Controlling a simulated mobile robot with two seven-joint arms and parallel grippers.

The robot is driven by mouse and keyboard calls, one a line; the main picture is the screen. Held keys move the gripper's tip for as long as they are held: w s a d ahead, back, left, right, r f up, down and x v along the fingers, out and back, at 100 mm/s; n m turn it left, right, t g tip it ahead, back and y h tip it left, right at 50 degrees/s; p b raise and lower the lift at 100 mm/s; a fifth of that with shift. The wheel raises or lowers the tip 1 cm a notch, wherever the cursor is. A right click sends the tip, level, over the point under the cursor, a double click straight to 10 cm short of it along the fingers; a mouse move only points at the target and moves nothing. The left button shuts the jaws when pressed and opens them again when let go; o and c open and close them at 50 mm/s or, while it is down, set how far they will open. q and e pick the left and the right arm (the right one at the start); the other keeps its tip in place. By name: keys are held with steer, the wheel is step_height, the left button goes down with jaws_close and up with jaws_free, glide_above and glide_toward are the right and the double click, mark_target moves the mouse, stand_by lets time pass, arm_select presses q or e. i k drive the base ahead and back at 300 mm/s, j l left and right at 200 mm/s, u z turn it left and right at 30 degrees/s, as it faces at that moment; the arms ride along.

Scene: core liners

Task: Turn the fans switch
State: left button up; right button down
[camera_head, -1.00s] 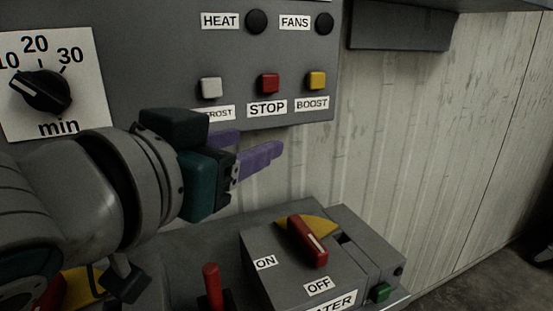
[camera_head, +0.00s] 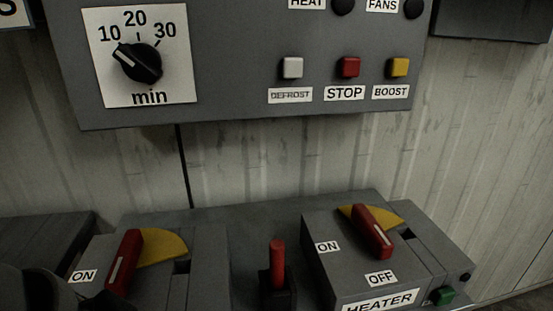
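A rotary switch with a red handle (camera_head: 123,264) and a yellow plate (camera_head: 161,246) sits on the left grey box at lower left. Its handle leans toward the ON label (camera_head: 83,276); any name label on this box is hidden or out of frame. A FANS label (camera_head: 382,5) is at the top right of the wall panel, beside a round black lamp or knob (camera_head: 415,7) cut by the top edge. Part of my arm shows dark at the bottom left, but no gripper fingers are visible. My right gripper is out of view.
The HEATER box (camera_head: 340,262) at lower right has its own red handle (camera_head: 373,231), pointing toward OFF, and a green button (camera_head: 444,296). A red lever (camera_head: 277,264) stands between the boxes. Above are a min dial (camera_head: 137,62) and DEFROST, STOP (camera_head: 348,67) and BOOST buttons.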

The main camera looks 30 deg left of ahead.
mark_target(140, 248)
steer(key=u, duration=0.4)
steer(key=k+u, duration=0.1)
steer(key=u, duration=0.35)
steer(key=j+u, duration=0.1)
steer(key=u, duration=0.75)
steer(key=j+u, duration=0.1)
steer(key=u, duration=0.3)
steer(key=j+u, duration=0.1)
steer(key=u, duration=0.35)
steer(key=k+j, duration=0.05)
